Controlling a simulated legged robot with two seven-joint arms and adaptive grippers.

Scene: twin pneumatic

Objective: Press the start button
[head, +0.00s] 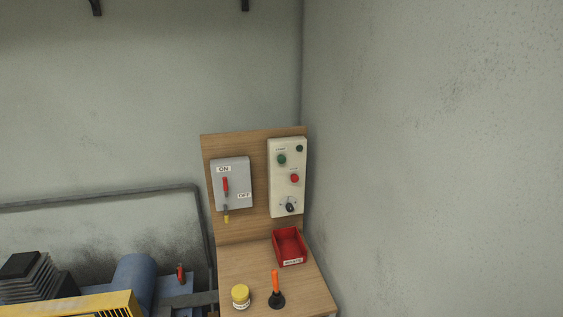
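A pale control box (287,215) is mounted on the right of an upright wooden board. Its green start button (282,160) is near the top left of the box, under a small label. A red button (294,178) sits lower on the box, and a dark rotary knob (290,207) is near the bottom. A small dark green round part (299,148) is at the top right corner. Neither of my grippers is in the head view.
A grey switch box (231,198) with a red lever is left of the control box. Below, a wooden bench (261,262) holds a red bin (289,259), a yellow-lidded jar (240,297) and an orange-handled tool (275,284). Blue and yellow machinery (132,279) stands at left; a wall closes the right.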

